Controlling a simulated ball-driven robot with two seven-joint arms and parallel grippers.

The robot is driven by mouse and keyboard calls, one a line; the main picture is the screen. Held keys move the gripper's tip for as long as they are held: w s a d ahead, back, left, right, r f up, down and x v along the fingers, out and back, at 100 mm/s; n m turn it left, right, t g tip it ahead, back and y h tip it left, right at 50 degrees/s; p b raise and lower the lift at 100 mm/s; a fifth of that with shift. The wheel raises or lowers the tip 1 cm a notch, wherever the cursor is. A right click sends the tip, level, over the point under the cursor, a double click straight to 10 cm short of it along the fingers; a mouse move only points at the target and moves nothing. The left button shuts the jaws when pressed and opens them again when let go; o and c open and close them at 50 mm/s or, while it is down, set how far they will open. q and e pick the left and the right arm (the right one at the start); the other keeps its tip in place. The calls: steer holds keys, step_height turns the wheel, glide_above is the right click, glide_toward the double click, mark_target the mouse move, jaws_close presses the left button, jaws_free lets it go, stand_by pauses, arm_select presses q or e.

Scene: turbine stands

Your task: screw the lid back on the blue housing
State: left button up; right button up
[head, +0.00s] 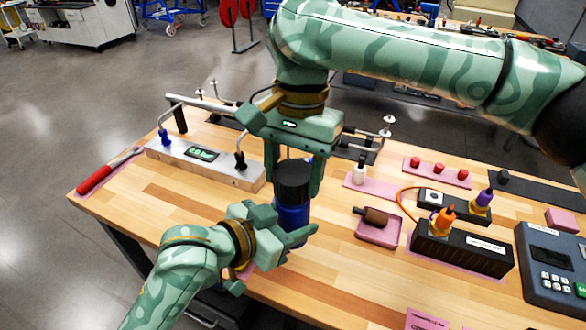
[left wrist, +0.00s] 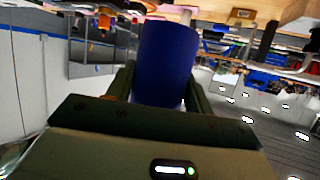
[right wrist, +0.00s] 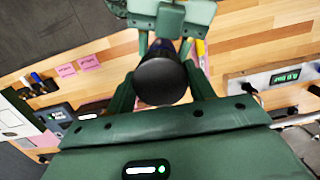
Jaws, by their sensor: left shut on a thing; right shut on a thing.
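The blue housing (head: 291,222) stands upright above the front of the wooden table, with the black lid (head: 292,178) on its top. My left gripper (head: 300,232) comes from the lower left and is shut on the housing, whose blue side fills the middle of the left wrist view (left wrist: 166,65). My right gripper (head: 295,185) points down from above and is shut on the lid. The lid's round black top shows between its fingers in the right wrist view (right wrist: 161,80). Whether the lid's thread is engaged cannot be seen.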

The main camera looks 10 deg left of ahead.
steer(key=shift+f, duration=0.55)
steer(key=m, duration=0.4)
steer(key=shift+y, duration=0.3)
steer(key=m, duration=0.3)
steer(key=shift+m+t, duration=0.3)
steer(key=shift+t, duration=0.1)
steer(key=m, duration=0.4)
steer(key=shift+s+a, duration=0.15)
steer(key=shift+s, duration=0.15)
steer(key=shift+w+m+t+y, duration=0.15)
steer(key=shift+m+t+y, duration=0.15)
steer(key=shift+m, duration=0.6)
steer(key=shift+w, duration=0.1)
steer(key=o, duration=0.9)
steer(key=shift+o, duration=0.2)
